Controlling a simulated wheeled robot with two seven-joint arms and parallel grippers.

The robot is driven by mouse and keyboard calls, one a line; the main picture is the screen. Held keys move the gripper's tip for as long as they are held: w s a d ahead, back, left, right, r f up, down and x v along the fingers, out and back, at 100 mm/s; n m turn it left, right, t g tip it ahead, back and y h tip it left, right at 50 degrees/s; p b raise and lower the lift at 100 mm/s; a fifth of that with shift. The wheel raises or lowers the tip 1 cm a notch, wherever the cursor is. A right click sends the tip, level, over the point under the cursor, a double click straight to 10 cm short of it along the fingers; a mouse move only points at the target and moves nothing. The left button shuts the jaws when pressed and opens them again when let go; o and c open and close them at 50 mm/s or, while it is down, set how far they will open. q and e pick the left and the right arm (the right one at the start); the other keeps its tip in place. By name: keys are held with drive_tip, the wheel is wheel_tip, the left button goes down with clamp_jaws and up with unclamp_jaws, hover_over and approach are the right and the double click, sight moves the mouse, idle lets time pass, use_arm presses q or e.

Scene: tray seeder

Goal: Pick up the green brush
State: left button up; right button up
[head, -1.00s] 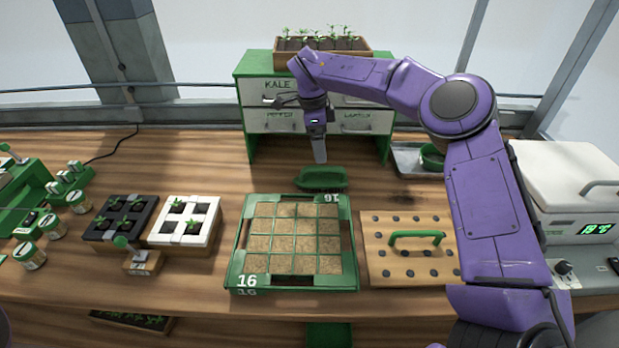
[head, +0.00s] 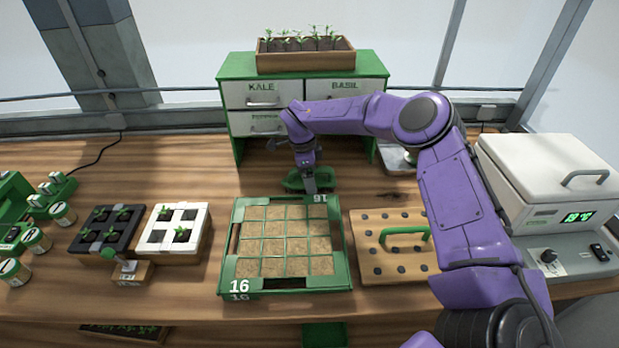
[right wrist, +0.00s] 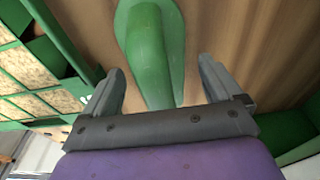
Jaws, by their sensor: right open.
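The green brush (head: 324,177) lies on the wooden bench just behind the seed tray, in front of the drawer cabinet. In the right wrist view the green brush (right wrist: 152,50) has its handle reaching down between my two fingers. My right gripper (head: 310,186) is at the brush. In the wrist view my right gripper (right wrist: 163,82) is open, with one finger on each side of the handle and a gap to each. The brush's far end is cut off by the wrist view's top edge. My left gripper is not in view.
The green seed tray (head: 226,270) filled with soil stands close in front of the brush. The green cabinet (head: 228,95) stands behind. A board with a green handle (head: 392,272) is at the right, and a white lidded machine (head: 540,160) is at far right.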

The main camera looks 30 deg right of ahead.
drive_tip(key=c, duration=1.2)
drive_tip(key=shift+r, duration=0.1)
drive_tip(key=shift+r, duration=0.2)
wheel_tip(320, 180, up, 3)
drive_tip(key=shift+f+b, duration=0.2)
drive_tip(key=shift+b, duration=0.2)
drive_tip(key=s+a+r+b, duration=0.4)
drive_tip(key=s+r, duration=0.6)
drive_tip(key=s, duration=0.3)
drive_tip(key=shift+s, duration=0.25)
drive_tip(key=shift+o, duration=1.3)
drive_tip(key=shift+a, duration=0.1)
drive_tip(key=shift+c, duration=0.3)
